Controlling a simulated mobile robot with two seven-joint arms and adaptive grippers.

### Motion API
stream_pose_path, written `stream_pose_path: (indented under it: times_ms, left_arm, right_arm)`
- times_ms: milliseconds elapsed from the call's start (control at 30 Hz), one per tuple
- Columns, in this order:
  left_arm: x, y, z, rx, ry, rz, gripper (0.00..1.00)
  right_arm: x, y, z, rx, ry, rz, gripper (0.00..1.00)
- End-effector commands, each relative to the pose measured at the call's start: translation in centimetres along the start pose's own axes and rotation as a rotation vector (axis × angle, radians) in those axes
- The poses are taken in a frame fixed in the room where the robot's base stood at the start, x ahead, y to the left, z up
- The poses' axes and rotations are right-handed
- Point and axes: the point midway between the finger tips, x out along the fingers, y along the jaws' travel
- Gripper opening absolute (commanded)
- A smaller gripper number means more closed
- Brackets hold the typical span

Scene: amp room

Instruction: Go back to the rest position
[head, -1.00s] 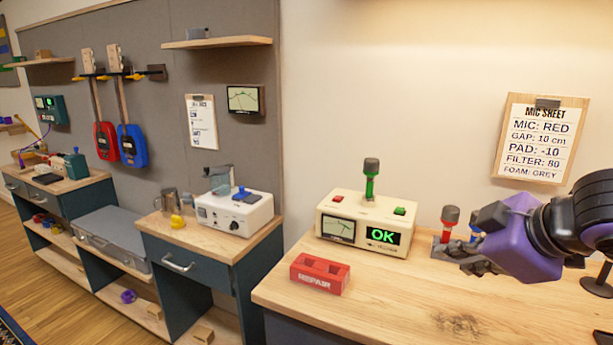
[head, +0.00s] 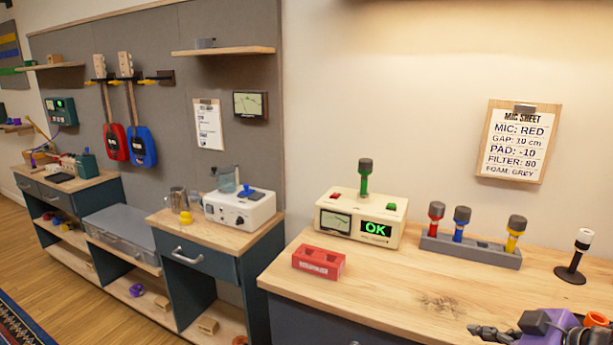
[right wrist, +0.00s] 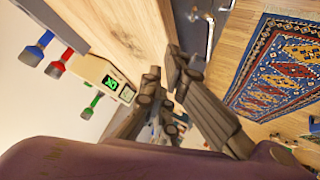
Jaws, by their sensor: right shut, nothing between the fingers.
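My right gripper (head: 482,331) shows at the bottom right of the head view, with its purple housing at the picture's edge. It is empty and shut, near the front of the wooden bench (head: 400,285). In the right wrist view its dark fingers (right wrist: 168,85) show with the bench edge beside them. My left gripper is in no view. A green microphone (head: 365,176) stands upright on the cream tester (head: 345,236), whose screen reads OK. A grey rack (head: 470,250) holds a red (head: 436,218), a blue (head: 461,222) and a yellow microphone (head: 515,232).
A red repair box (head: 318,263) lies on the bench's left part. A white-topped black stand (head: 573,262) is at the right. A mic sheet (head: 519,140) hangs on the wall. The bench in front of the rack is clear. A patterned rug (right wrist: 265,70) lies on the floor.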

Motion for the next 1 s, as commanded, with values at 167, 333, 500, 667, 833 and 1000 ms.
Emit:
stream_pose_path:
  times_ms: [167, 333, 500, 667, 833, 1000]
  left_arm:
    - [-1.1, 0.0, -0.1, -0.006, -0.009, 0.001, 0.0]
    - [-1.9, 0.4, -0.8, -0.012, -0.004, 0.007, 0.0]
    - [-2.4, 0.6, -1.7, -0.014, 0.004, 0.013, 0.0]
    - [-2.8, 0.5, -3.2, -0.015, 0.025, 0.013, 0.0]
    - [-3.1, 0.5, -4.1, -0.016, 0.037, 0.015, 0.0]
    - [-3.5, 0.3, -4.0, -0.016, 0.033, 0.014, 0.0]
  right_arm:
    - [0.8, -4.1, 8.1, 0.148, 0.003, 0.025, 0.0]
    - [1.1, -10.0, 14.8, 0.272, -0.016, 0.058, 0.0]
    - [0.9, -17.4, 19.8, 0.393, -0.045, 0.095, 0.0]
    - [0.4, -25.1, 22.4, 0.503, -0.082, 0.133, 0.0]
    - [-0.1, -32.4, 22.9, 0.601, -0.12, 0.169, 0.0]
    - [-0.2, -36.8, 22.3, 0.659, -0.146, 0.191, 0.0]
